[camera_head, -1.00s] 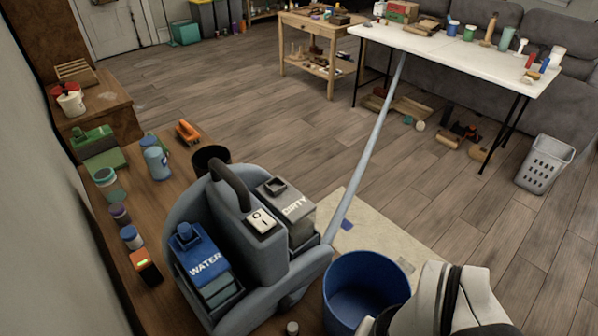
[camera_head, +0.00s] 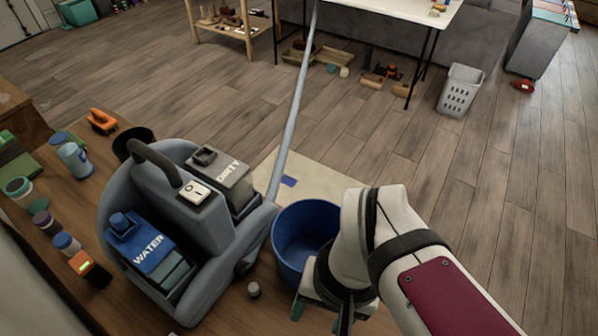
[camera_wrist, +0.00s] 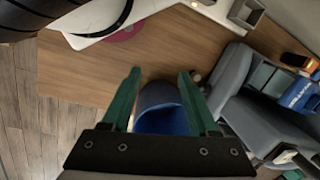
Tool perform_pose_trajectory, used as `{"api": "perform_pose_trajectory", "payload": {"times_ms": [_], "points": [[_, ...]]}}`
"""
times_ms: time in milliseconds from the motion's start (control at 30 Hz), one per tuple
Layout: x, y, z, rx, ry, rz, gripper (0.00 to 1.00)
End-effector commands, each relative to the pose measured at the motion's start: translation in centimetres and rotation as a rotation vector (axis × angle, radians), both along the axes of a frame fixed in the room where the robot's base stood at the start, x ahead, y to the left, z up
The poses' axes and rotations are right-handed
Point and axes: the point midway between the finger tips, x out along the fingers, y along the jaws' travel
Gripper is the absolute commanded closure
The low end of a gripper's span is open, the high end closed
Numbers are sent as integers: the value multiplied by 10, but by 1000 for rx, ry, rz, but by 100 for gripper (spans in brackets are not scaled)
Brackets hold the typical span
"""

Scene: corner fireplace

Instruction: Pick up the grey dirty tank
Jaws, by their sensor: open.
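The grey dirty tank (camera_head: 225,182), lettered DIRTY, sits in the right side of a blue-grey cleaning machine (camera_head: 204,236) on the wooden surface. It has a dark square cap on top. My gripper (camera_head: 320,316) is right of and nearer than the machine, low in front of the blue bucket, partly hidden by my arm. In the wrist view my gripper (camera_wrist: 159,75) shows two green fingers spread apart with nothing held. The machine (camera_wrist: 240,100) is on the right there; I cannot make out the dirty tank in that view.
The blue WATER tank (camera_head: 148,246) sits left of the dirty tank. A black handle (camera_head: 156,160) arches beside it. The blue bucket (camera_head: 303,235) stands right of the machine. Bottles and jars line the left side.

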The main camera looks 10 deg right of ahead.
Motion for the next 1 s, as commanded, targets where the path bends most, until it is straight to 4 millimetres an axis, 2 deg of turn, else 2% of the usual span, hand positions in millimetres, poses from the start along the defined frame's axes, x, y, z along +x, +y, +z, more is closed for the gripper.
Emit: {"api": "perform_pose_trajectory", "payload": {"times_ms": [33, 200, 233, 467, 567, 633, 667, 700, 733, 800, 900, 1000], "points": [[0, 0, 0, 0, 0, 0, 33], [0, 0, 0, 0, 0, 0, 2], [0, 0, 0, 0, 0, 0, 0], [1, 5, -1, 26, 11, -21, 0], [16, 40, -1, 227, 93, -208, 0], [49, 73, 5, 460, 176, -465, 0], [69, 83, 9, 562, 208, -592, 0], [99, 89, 15, 694, 244, -765, 0], [122, 89, 18, 780, 263, -889, 0], [167, 77, 20, 943, 295, -1142, 0], [213, 49, 16, 1098, 314, -1416, 0], [235, 29, 11, 1176, 316, -1563, 0]]}}
